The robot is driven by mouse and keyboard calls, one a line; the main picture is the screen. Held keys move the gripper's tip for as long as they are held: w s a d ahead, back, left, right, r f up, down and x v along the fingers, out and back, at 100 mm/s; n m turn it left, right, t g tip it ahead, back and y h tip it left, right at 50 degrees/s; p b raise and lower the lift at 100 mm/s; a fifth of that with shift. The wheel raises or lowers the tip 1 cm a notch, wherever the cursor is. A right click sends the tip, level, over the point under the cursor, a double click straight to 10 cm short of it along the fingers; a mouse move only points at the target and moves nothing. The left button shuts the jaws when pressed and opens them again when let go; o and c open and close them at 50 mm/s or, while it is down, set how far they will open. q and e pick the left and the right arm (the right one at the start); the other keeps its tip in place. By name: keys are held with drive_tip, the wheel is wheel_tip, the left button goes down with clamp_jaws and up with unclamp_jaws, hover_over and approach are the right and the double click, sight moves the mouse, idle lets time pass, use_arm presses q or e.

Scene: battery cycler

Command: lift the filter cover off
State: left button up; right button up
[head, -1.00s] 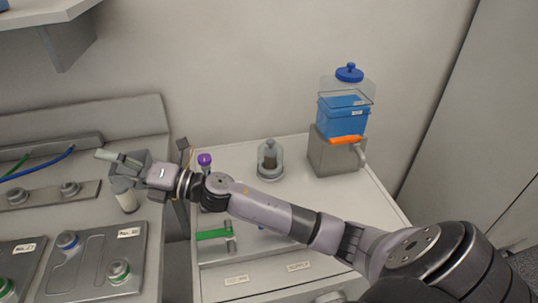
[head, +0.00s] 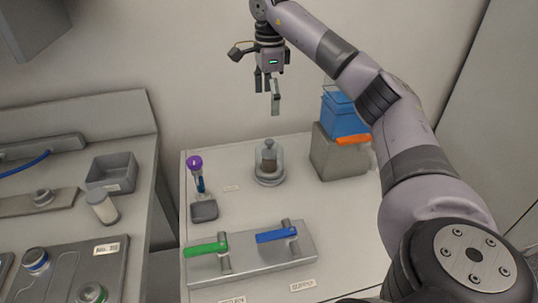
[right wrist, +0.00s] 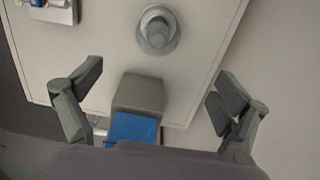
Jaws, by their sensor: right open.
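The filter cover (head: 268,148), a clear dome with a small grey knob, sits upright on a round grey base (head: 269,181) on the white bench top. A dark filter shows inside it. The right wrist view sees the cover (right wrist: 157,25) from above, near the top edge. My right gripper (head: 267,99) is open and empty, pointing down, well above the cover and apart from it. Its fingers (right wrist: 161,72) are spread wide in the right wrist view. My left gripper is not in view.
A blue tank (head: 345,116) on a grey block (head: 338,152) with an orange handle (head: 353,139) stands right of the cover. Green (head: 206,249) and blue (head: 277,235) valve handles are in front. Bench around the cover is clear.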

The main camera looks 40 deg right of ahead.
sight(268, 148)
wheel_tip(268, 148, down, 12)
drive_tip(key=shift+r, duration=0.25)
drive_tip(key=shift+a+f+p, duration=0.2)
drive_tip(key=shift+f+p, duration=0.35)
drive_tip(key=shift+f, duration=2.3)
drive_tip(key=shift+c, duration=0.5)
drive_tip(key=c, duration=1.4)
drive_tip(key=shift+r, duration=0.15)
